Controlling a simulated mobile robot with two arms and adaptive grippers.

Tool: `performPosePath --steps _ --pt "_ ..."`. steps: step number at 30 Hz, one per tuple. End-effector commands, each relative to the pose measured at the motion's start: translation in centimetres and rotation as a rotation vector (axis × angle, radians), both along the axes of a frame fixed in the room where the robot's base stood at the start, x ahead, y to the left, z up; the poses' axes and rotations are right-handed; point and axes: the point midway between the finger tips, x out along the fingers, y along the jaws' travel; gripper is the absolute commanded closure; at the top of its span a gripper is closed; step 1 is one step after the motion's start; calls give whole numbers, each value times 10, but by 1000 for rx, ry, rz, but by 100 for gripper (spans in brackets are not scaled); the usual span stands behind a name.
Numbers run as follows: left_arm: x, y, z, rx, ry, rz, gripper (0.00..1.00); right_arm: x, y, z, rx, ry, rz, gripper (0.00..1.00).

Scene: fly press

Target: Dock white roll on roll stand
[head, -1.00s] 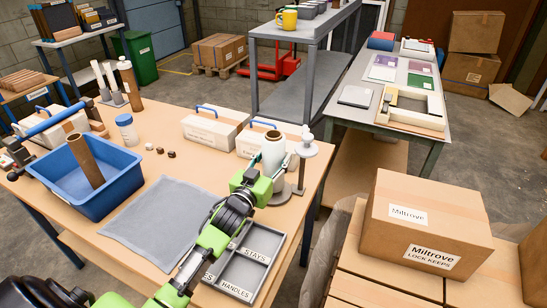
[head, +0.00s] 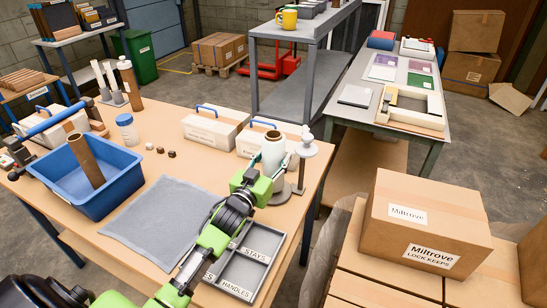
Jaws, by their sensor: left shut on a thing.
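The white roll (head: 273,148) stands upright near the right end of the wooden table (head: 150,122). My left gripper (head: 273,172) is shut on the roll's lower part, coming from the front left. Just right of it a grey stand (head: 302,170) with a round base and a pale top piece rises beside the roll; which of its parts is the roll stand I cannot tell. A round grey base also shows below and behind the gripper (head: 281,193). The gripper hides the roll's bottom, so I cannot tell whether it is seated. My right gripper is not in view.
A blue bin (head: 118,196) with a brown tube (head: 86,160) stands at left. A grey cloth (head: 150,222) lies in the middle. A grey tray (head: 256,245) labelled STAYS and HANDLES lies under my left arm. White boxes (head: 208,133) with blue handles stand behind the roll.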

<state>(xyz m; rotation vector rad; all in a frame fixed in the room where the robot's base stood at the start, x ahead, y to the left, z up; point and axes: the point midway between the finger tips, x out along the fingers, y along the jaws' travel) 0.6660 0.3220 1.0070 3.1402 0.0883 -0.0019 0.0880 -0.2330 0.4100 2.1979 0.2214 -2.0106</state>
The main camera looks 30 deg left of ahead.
Motion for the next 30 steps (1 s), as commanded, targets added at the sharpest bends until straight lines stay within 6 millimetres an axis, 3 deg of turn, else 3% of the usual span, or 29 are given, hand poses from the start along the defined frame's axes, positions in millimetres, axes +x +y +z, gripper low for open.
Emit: performPosePath --steps 30 --pt "0 0 -2 0 -6 -1 92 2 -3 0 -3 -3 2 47"
